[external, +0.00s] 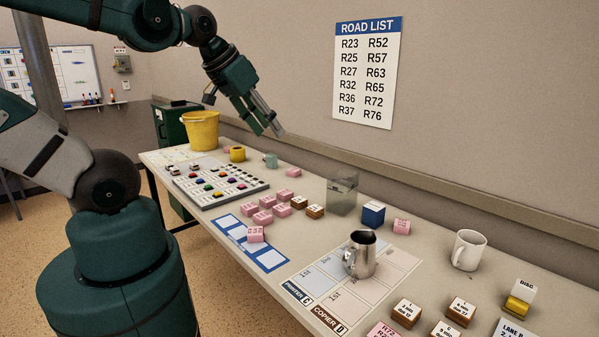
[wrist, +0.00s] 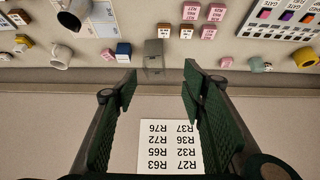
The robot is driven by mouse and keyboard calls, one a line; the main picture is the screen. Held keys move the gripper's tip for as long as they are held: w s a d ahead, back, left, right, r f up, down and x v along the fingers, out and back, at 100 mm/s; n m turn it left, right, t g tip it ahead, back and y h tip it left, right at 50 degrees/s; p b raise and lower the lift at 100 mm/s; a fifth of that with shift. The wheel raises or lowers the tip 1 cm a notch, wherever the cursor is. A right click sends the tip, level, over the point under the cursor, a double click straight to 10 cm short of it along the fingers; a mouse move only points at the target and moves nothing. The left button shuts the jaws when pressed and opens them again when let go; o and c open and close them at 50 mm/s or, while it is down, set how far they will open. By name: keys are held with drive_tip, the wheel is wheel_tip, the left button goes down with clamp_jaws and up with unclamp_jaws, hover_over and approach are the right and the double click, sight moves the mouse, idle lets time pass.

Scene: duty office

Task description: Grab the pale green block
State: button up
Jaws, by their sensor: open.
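I cannot clearly make out a pale green block in either view. A small pale green-blue thing (external: 270,160) stands near the far end of the table beside a yellow mug (external: 237,154); it looks more like a cup than a block. A see-through grey box (external: 342,193) stands toward the wall side; it also shows in the wrist view (wrist: 153,57), and its contents are unclear. My gripper (external: 272,131) is open and empty, raised well above the table near the wall. In the wrist view its fingers (wrist: 160,80) stand wide apart.
Several pink blocks (external: 263,217) and brown blocks (external: 407,312) lie on the table. A blue block (external: 373,214), metal jug (external: 361,254), white mug (external: 469,250), button panel (external: 218,183) and yellow bucket (external: 201,131) also stand there. The wall (external: 300,60) is close behind.

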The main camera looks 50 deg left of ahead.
sight(271, 154)
drive_tip(key=w+a+r+n+g, duration=0.1)
drive_tip(key=w+a+r+n, duration=0.2)
drive_tip(key=w, duration=0.4)
drive_tip(key=w+a+r+n+g, duration=0.1)
drive_tip(key=w+a+n, duration=0.1)
drive_tip(key=w+a, duration=0.45)
drive_tip(key=w+a+f+n+g+y, duration=0.1)
drive_tip(key=w+a+f+n, duration=0.1)
drive_tip(key=w+a, duration=0.45)
drive_tip(key=w+a+f+n+g, duration=0.1)
drive_tip(key=w+a+f+n, duration=0.15)
drive_tip(key=w+a, duration=0.4)
drive_tip(key=w+a+f+n+g, duration=0.1)
drive_tip(key=w+a+f, duration=0.3)
drive_tip(key=a+f, duration=0.4)
drive_tip(key=w+a+f+n+g, duration=0.1)
drive_tip(key=w+a+f+n, duration=0.2)
drive_tip(key=a+f, duration=0.6)
drive_tip(key=w+a+f+n+g+h, duration=0.1)
drive_tip(key=w+a+f+n, duration=0.3)
drive_tip(key=a+f, duration=0.4)
drive_tip(key=shift+w+a+f+n, duration=0.1)
drive_tip(key=shift+w+a+n, duration=0.05)
drive_tip(key=shift+a, duration=0.75)
drive_tip(key=shift+w+a+f+n, duration=0.1)
drive_tip(key=shift+w+a, duration=0.05)
drive_tip(key=shift+a, duration=0.75)
drive_tip(key=shift+a+f, duration=0.4)
drive_tip(key=shift+f, duration=0.1)
drive_tip(key=shift+f, duration=0.1)
